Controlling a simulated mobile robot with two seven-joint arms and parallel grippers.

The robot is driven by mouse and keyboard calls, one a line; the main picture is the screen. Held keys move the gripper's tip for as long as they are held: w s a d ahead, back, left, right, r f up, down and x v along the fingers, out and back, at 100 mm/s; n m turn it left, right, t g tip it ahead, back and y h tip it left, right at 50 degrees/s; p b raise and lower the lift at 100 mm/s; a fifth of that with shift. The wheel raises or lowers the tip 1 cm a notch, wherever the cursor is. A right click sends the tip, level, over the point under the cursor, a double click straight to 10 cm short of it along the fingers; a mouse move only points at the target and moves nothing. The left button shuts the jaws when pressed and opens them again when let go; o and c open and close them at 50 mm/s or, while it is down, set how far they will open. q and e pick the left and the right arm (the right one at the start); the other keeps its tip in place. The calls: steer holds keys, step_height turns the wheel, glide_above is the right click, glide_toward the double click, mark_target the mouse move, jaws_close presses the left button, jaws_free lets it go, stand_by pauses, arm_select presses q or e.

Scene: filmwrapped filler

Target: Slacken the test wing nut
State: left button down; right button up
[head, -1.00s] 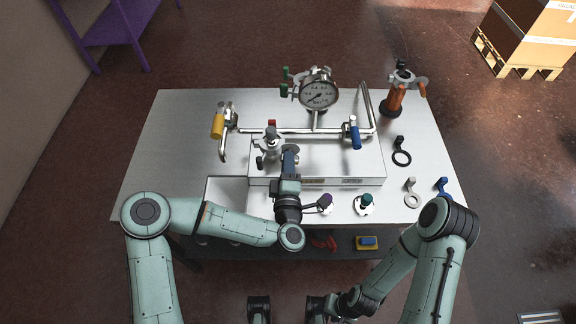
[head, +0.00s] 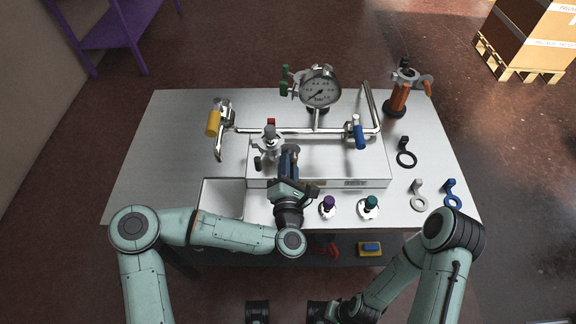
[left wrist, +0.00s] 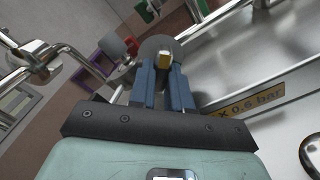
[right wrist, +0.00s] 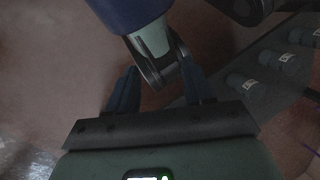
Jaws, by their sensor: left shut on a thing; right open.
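The test fitting (head: 268,146) is a grey metal body with a dark knob, standing at the left of the raised metal block. My left gripper (head: 288,152) is beside its right side, pointing away from me. In the left wrist view, the blue fingers (left wrist: 166,80) are shut on a small brass-coloured piece (left wrist: 165,60), probably a wing of the nut, in front of a round grey disc (left wrist: 156,46). The fingers hide much of the nut. My right gripper (right wrist: 157,82) is open low in front of the table, clear of the rig.
A pressure gauge (head: 319,87) rises from the pipework, between a yellow-handled valve (head: 213,123) and a blue-handled valve (head: 360,136). Purple (head: 328,203) and teal (head: 371,202) knobs stand near the front edge. A recessed bin (head: 222,186) lies left. Loose ring-ended tags (head: 406,158) lie right.

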arm_select(q)
steer(key=n+b, duration=0.1)
steer(key=n, duration=0.4)
arm_select(e)
steer(key=shift+w+d+f+t, duration=0.15)
steer(key=shift+w+d+f, duration=0.05)
steer(key=shift+w+f, duration=0.25)
steer(key=shift+w+d+f+t, duration=0.2)
steer(key=shift+w+f, duration=0.1)
steer(key=shift+w, duration=0.2)
arm_select(q)
steer(key=shift+r, duration=0.1)
steer(key=c, duration=1.1)
jaws_free()
steer(key=shift+w+d, duration=0.1)
steer(key=shift+o, duration=0.2)
arm_select(e)
steer(key=shift+w, duration=0.1)
